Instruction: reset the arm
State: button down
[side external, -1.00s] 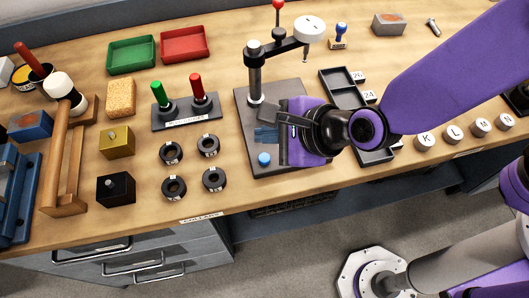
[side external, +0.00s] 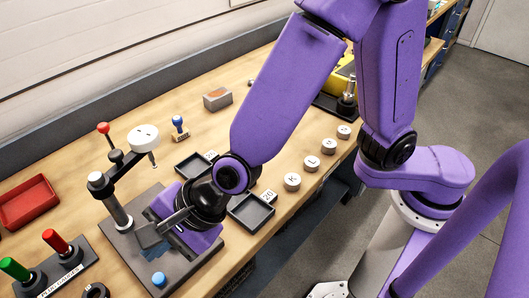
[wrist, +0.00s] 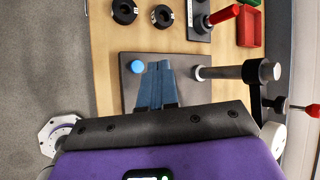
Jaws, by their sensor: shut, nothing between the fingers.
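My gripper (side external: 152,246) is low over the dark base plate (side external: 112,243) of a small bench press. Its blue fingers are together and empty. In the wrist view the shut fingers (wrist: 158,64) lie over the plate (wrist: 128,92), between a blue button (wrist: 137,66) and the metal post (wrist: 225,72). In the side view the post (side external: 118,212) stands behind the fingers and the blue button (side external: 159,279) is in front of them. I cannot tell whether the fingertips touch the plate. My wrist hides part of the plate's right side.
The press arm holds a white round head (side external: 143,137) and a red-knobbed lever (side external: 104,129). Dark trays (side external: 252,211) and lettered round weights (side external: 292,181) are to the right. Red and green gauges (side external: 56,242) and a red tray (side external: 28,202) are left. A blue-handled stamp (side external: 179,126) stands behind.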

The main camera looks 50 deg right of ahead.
jog(key=s+d+r+n+g+h, duration=0.1)
jog(key=s+d+n, duration=0.3)
jog(key=d+n, duration=0.5)
jog(key=s+d+r+n+g+h, duration=0.1)
jog(key=s+d+n+g+h, duration=0.1)
jog(key=d+n, duration=0.7)
jog(key=s+d+r+n+g+h, duration=0.1)
jog(key=s+d+n, duration=0.5)
jog(key=d, duration=1.4)
jog(key=n+g+h, duration=0.1)
jog(key=n+h, duration=0.1)
jog(key=n, duration=0.1)
jog(key=shift+s+d+r, duration=0.15)
jog(key=shift+s+d, duration=0.05)
jog(key=shift+d, duration=0.1)
